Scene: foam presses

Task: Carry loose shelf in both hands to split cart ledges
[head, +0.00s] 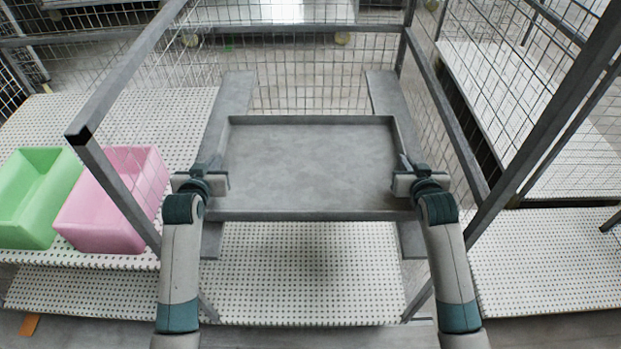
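The loose shelf (310,165) is a grey, shallow tray with a raised rim, lying roughly level between the cart's two sides. My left gripper (214,168) is shut on its left edge and my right gripper (405,168) is shut on its right edge. The split cart has a left ledge (233,98) and a right ledge (385,93), grey strips with a gap between. Both ledges stick out behind and in front of the shelf; their middle parts are hidden by it and my grippers. I cannot tell whether the shelf touches the ledges or hovers over them.
Cart posts and mesh walls stand close outside both arms, with a left post (118,195) and a right slanted rail (540,125). A green bin (38,195) and a pink bin (112,205) sit on a white perforated surface (300,275) at left.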

